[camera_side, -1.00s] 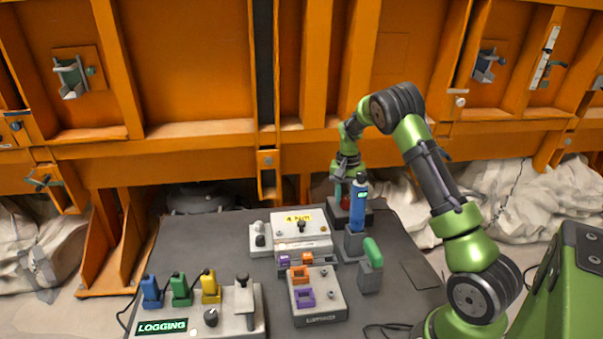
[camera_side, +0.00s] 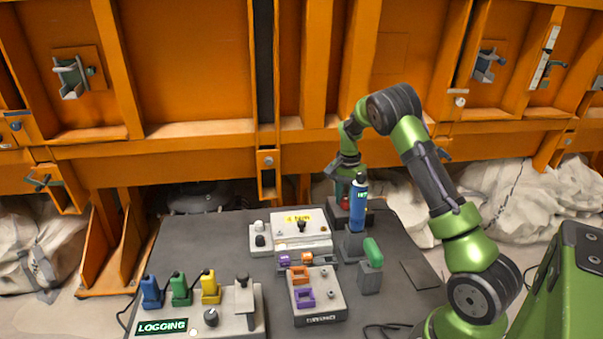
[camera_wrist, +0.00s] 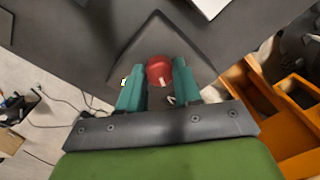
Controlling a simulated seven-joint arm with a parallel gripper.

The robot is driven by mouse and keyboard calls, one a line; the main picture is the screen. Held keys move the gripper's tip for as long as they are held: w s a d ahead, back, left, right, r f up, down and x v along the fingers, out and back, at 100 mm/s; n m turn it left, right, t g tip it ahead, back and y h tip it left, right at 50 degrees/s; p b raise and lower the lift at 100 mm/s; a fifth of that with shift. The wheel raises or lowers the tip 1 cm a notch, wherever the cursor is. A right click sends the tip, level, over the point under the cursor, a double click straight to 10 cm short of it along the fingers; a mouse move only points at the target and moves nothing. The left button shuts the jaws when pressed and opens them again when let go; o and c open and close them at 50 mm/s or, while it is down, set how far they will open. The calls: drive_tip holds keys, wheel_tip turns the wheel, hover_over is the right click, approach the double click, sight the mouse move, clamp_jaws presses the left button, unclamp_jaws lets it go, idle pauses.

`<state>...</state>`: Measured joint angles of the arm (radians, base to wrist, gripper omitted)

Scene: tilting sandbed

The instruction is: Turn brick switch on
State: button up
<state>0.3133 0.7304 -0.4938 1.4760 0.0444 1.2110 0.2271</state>
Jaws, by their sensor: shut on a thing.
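The brick-red knob (camera_wrist: 159,71) sits on a dark square base (camera_wrist: 113,60) and has a short pale mark on its near side. My gripper (camera_wrist: 158,84) has its two teal fingers on either side of the knob, shut on it. In the side view the red knob (camera_side: 345,203) shows only in part at the back right of the table, behind the blue cylinder (camera_side: 359,198). My gripper (camera_side: 340,187) reaches down to it there from above. I cannot tell the switch's on or off position.
A grey table (camera_side: 200,240) carries a white panel (camera_side: 301,225), a box with orange and purple pieces (camera_side: 327,286), a green-handled lever (camera_side: 372,252) and a console with a lit LOGGING display (camera_side: 162,327). An orange wall (camera_side: 200,70) stands close behind.

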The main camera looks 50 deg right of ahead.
sight(345, 201)
drive_tip(key=o, duration=1)
drive_tip(key=shift+o, duration=0.2)
wheel_tip(345, 201, up, 17)
drive_tip(key=s+a+r+n+t+y, duration=0.1)
drive_tip(key=s+a+r+n+t, duration=0.15)
drive_tip(key=a, duration=0.55)
drive_tip(key=s+a+r+n+t, duration=0.1)
drive_tip(key=s+a+n, duration=0.2)
drive_tip(key=a, duration=0.6)
drive_tip(key=s+a+r+n+t+y, duration=0.1)
drive_tip(key=s+a+r+n+t, duration=0.15)
drive_tip(key=a, duration=0.55)
drive_tip(key=s+a+f+n+t, duration=0.1)
drive_tip(key=s+a+f+n, duration=0.3)
drive_tip(key=s+a, duration=0.3)
drive_tip(key=shift+s+a+f+n, duration=0.3)
drive_tip(key=shift+f, duration=0.1)
